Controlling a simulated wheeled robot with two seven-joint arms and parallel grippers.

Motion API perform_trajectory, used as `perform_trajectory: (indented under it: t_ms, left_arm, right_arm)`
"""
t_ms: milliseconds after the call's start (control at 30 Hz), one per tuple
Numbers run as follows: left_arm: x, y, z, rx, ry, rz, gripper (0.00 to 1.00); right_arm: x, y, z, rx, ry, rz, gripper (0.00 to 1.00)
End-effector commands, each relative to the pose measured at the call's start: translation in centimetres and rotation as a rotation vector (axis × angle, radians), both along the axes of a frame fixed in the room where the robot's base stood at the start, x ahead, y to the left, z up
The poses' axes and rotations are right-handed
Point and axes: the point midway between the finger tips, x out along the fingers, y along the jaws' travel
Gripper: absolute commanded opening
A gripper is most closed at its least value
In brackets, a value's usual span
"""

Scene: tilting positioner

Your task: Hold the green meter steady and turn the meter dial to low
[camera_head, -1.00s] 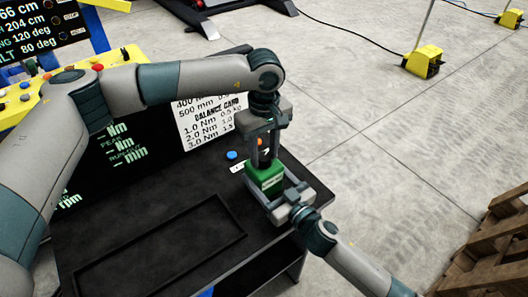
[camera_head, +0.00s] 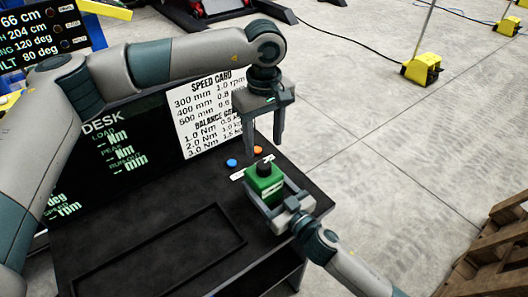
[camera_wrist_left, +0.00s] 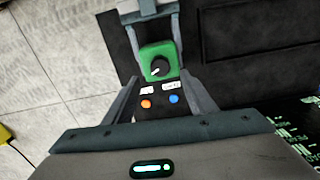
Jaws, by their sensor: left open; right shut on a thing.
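The green meter (camera_head: 264,186) stands on the dark desk top, with a black dial (camera_head: 264,168) on top. My right gripper (camera_head: 272,192) is shut on the meter from the front right. My left gripper (camera_head: 262,152) is open and empty above the dial, fingers pointing down and apart from it. In the left wrist view the green meter (camera_wrist_left: 148,52) lies between and beyond the left fingertips (camera_wrist_left: 158,78). The white mark on the dial (camera_wrist_left: 160,67) points to the lower left there. Two small white labels beside the meter are too small to read surely.
A blue button (camera_head: 231,162) and an orange button (camera_head: 258,150) sit behind the meter. A black display panel (camera_head: 110,150) and a white printed card (camera_head: 207,108) stand at the desk's back. A recessed tray outline (camera_head: 160,262) lies left of the meter.

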Motion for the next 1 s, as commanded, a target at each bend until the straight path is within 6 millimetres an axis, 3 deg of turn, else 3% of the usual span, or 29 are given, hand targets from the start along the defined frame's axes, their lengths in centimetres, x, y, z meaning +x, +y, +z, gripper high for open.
perform_trajectory:
  t_ms: [100,300,800,833,900,1000]
  left_arm:
    - [0.0,0.0,2.1,-0.001,-0.002,0.0,0.51]
    - [0.0,0.0,4.1,0.0,0.0,0.0,0.51]
    - [0.0,0.0,4.6,0.0,0.0,0.0,0.51]
    - [0.0,0.0,4.6,0.001,0.001,0.0,0.51]
    - [0.0,0.0,4.6,0.001,0.001,0.0,0.51]
    - [0.0,0.0,4.6,0.001,0.001,0.0,0.51]
  right_arm:
    - [0.0,0.0,0.0,0.001,0.001,0.0,0.34]
    - [0.0,0.0,0.0,0.001,0.001,0.0,0.34]
    - [0.0,0.0,0.0,0.001,0.001,0.0,0.34]
    - [0.0,0.0,0.1,0.001,-0.002,0.001,0.73]
    - [0.0,0.0,0.1,0.001,-0.002,0.001,0.88]
    - [0.0,0.0,0.1,0.001,-0.001,0.0,0.88]
